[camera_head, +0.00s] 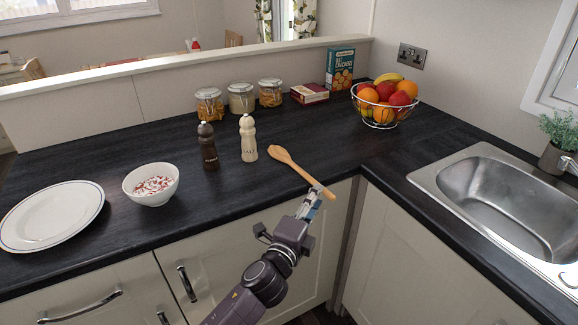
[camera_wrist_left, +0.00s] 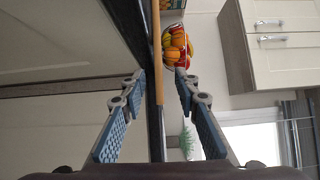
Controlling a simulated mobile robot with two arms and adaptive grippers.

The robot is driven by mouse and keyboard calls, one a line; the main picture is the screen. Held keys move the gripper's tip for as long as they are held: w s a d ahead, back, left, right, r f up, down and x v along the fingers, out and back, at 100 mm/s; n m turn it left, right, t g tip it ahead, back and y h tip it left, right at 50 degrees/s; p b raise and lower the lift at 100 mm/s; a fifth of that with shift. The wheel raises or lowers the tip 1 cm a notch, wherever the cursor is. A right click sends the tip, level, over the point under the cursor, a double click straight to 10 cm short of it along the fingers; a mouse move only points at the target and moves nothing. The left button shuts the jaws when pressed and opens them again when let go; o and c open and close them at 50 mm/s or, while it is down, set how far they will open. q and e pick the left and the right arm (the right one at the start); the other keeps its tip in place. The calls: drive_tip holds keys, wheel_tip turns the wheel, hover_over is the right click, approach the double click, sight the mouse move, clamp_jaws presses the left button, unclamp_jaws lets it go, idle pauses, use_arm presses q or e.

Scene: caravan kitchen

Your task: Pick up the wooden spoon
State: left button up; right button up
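The wooden spoon (camera_head: 300,171) lies on the dark worktop, its bowl toward the back left and its handle pointing to the front edge near the inner corner. My left gripper (camera_head: 312,200) is at the handle's end, at the worktop's front edge. In the left wrist view the spoon's handle (camera_wrist_left: 157,60) runs between the two spread fingers of the left gripper (camera_wrist_left: 159,77), with a gap on each side. The spoon's bowl is not visible there. My right gripper is in neither view.
A pepper mill (camera_head: 208,146) and a salt mill (camera_head: 248,138) stand left of the spoon. A white bowl (camera_head: 152,184) and plate (camera_head: 50,216) are farther left. A fruit basket (camera_head: 384,103) is behind right, and a sink (camera_head: 505,200) at right.

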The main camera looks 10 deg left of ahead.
use_arm(q)
drive_tip(key=shift+x, duration=2.8)
drive_tip(key=shift+a+f, duration=0.1)
drive_tip(key=shift+a, duration=0.05)
drive_tip(key=shift+c, duration=0.3)
clamp_jaws()
